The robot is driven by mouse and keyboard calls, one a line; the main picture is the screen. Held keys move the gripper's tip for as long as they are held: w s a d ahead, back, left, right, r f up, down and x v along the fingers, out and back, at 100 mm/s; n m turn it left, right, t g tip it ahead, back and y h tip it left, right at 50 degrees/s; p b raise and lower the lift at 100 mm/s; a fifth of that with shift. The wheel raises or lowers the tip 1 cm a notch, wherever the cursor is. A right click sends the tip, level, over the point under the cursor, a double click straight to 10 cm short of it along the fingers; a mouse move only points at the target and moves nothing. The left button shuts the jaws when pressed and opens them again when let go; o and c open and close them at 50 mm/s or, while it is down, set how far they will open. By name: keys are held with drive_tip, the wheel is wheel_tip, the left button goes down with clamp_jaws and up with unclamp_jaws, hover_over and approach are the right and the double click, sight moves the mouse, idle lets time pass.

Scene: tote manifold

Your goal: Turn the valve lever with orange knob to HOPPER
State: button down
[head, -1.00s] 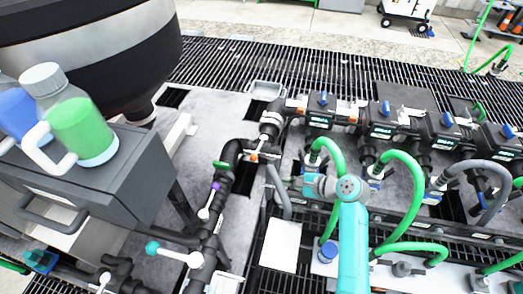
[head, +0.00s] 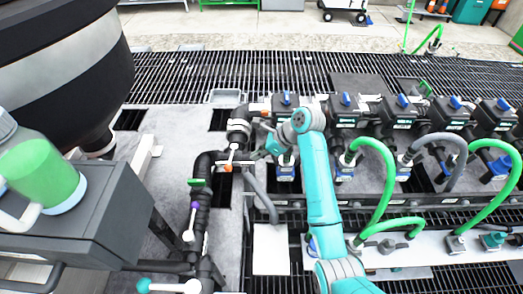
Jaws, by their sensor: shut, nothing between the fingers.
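The valve lever with the orange knob (head: 234,147) sits on the dark pipe left of centre, below the pipe's white collar. Its handle is short, and I cannot tell its exact direction at this size. My gripper (head: 261,152) is small and dark at the end of my teal arm. It is shut and empty, just right of the lever; I cannot tell whether they touch. No HOPPER marking is readable. The large black and grey hopper (head: 75,60) stands at the upper left, with its outlet above the floor.
Below are a purple-knobbed lever (head: 194,206), a green handle (head: 200,182) and a teal-knobbed lever (head: 143,285). Dark valve blocks with blue knobs (head: 346,99) and green hoses (head: 388,180) fill the right. A grey box with a bottle (head: 40,175) stands left.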

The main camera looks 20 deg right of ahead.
sight(231, 158)
drive_tip(key=w+a+f, duration=0.3)
drive_tip(key=a+f, duration=0.1)
drive_tip(key=a, duration=0.2)
drive_tip(key=shift+a+f, duration=0.15)
drive_tip(key=shift+f, duration=0.05)
drive_tip(key=shift+a, duration=0.1)
